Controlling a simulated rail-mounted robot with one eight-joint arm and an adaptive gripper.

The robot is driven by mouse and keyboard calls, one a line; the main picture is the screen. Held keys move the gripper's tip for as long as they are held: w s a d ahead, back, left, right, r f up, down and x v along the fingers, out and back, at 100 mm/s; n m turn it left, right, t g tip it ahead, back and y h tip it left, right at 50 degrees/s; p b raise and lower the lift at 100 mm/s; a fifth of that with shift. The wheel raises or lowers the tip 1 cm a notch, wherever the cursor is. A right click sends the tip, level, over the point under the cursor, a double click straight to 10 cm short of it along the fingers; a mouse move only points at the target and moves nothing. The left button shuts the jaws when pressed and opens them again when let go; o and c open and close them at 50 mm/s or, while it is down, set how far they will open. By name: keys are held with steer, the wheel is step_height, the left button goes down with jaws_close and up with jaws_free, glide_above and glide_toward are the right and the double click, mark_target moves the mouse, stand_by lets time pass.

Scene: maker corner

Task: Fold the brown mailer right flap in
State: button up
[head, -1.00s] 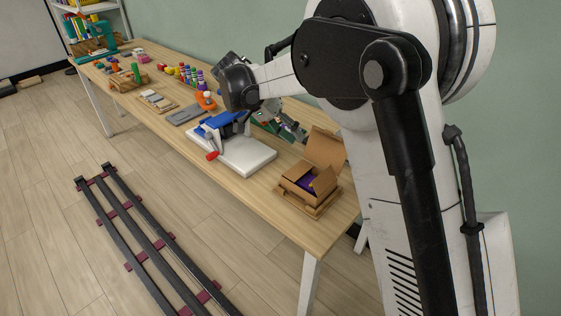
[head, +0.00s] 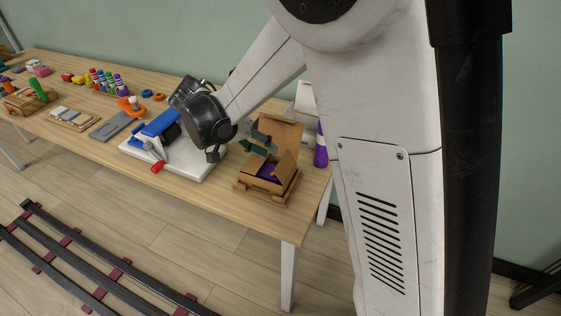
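The brown mailer (head: 262,186) is an open cardboard box near the right end of the table, on a brown base. Its lid (head: 284,131) stands up at the back. Its right flap (head: 286,166) stands up, tilted, on the right side. Something purple (head: 269,172) lies inside. My gripper (head: 266,146) reaches in from the left, just above the mailer and in front of the lid, left of the right flap. The fingers are small and partly merge with the things behind, so I cannot tell whether they are open or touch the box.
A white board (head: 196,167) with a blue clamp (head: 160,124) and red-tipped handle (head: 158,167) lies left of the mailer. A purple bottle (head: 321,151) stands behind it to the right. Marker pens (head: 107,82) and an orange tool (head: 128,104) are farther left. The table's front edge is close to the mailer.

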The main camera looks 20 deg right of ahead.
mark_target(281, 160)
steer(key=x, duration=0.6)
steer(key=shift+d+f+b, duration=0.25)
steer(key=shift+f+b, duration=0.05)
steer(key=shift+f, duration=0.05)
jaws_close()
